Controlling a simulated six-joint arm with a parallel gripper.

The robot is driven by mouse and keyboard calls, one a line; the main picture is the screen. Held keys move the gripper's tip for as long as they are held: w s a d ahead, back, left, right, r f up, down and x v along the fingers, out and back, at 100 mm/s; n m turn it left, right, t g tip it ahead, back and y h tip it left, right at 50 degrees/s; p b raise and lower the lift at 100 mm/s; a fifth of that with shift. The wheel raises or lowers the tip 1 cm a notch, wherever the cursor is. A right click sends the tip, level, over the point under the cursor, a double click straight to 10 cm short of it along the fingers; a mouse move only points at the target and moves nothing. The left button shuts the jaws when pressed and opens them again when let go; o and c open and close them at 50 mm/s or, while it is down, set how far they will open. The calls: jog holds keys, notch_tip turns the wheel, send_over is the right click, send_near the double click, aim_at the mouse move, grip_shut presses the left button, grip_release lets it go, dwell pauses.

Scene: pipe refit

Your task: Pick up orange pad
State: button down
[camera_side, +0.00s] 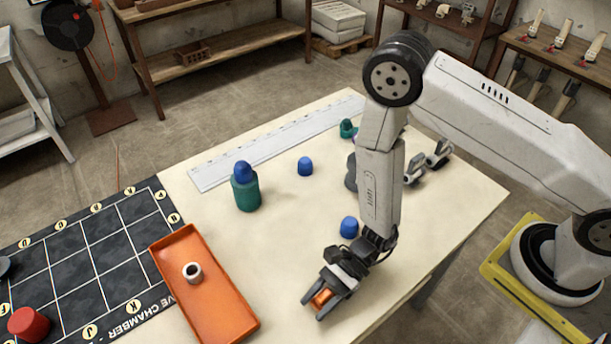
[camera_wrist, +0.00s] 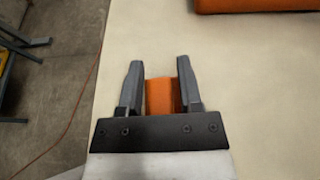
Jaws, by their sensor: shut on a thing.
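The orange pad (camera_side: 321,298) is a small orange block near the front edge of the cream table. It sits between the fingers of my gripper (camera_side: 320,304), which is shut on it. The wrist view shows the orange pad (camera_wrist: 160,96) between the two dark fingers of my gripper (camera_wrist: 160,82), with the fingers partly hiding its sides. The pad is at or close to the table top; I cannot tell whether it touches it.
An orange tray (camera_side: 225,322) with a white ring (camera_side: 192,272) lies to the left. A dark grid mat (camera_side: 75,262) bears a red cylinder (camera_side: 28,324). A green cylinder with blue top (camera_side: 245,190) and blue caps (camera_side: 349,227) stand behind. A ruler (camera_side: 270,143) lies at the back.

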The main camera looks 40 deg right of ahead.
aim_at(318, 299)
jog(key=shift+r, duration=4.2)
